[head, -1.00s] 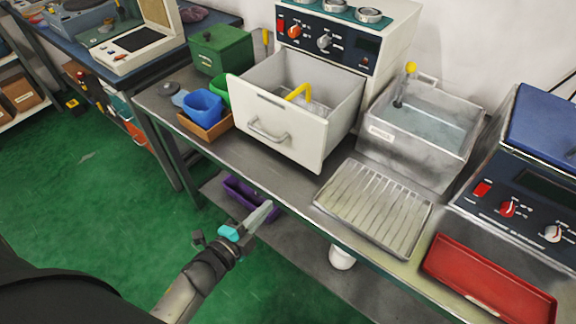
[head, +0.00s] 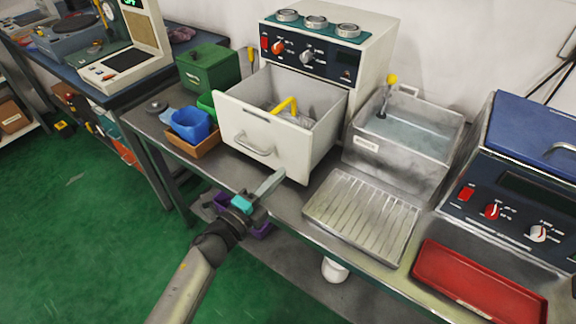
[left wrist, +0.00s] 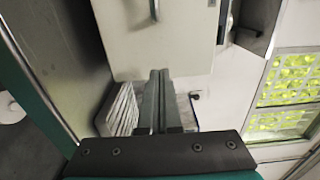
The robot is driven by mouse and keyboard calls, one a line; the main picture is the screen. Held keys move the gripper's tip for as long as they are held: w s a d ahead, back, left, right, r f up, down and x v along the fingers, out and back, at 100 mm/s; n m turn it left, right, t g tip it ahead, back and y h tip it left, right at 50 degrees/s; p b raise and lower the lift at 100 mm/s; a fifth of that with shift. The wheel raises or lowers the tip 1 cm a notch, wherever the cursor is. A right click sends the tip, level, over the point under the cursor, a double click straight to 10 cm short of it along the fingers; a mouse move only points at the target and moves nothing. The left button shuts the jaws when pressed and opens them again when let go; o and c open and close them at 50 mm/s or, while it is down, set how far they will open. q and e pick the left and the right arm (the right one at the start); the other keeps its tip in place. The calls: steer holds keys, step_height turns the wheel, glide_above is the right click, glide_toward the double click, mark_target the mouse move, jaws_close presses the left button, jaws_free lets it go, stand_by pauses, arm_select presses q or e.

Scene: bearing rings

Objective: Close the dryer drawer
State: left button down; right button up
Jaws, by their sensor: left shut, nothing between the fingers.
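The dryer (head: 372,42) is a cream box with a dark control panel and round pots on top. Its drawer (head: 262,142) is pulled well out toward me, with a handle on its front and a yellow-handled item (head: 287,104) inside. My left gripper (head: 279,175) is shut and empty, its tips close to the lower right of the drawer front. In the left wrist view the shut fingers (left wrist: 158,80) point at the drawer front (left wrist: 170,45), with the handle (left wrist: 153,10) above; I cannot tell whether they touch. My right gripper is not in view.
A grey water basin (head: 408,135) and a ribbed drain tray (head: 362,216) stand right of the drawer. A blue bin (head: 190,124) and a green box (head: 208,66) stand left. A red tray (head: 480,283) lies at the right front. The floor in front is clear.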

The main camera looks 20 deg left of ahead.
mark_target(296, 158)
arm_select(q)
steer(key=shift+x, duration=2.3)
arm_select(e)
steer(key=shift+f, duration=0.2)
arm_select(q)
steer(key=shift+w, duration=0.1)
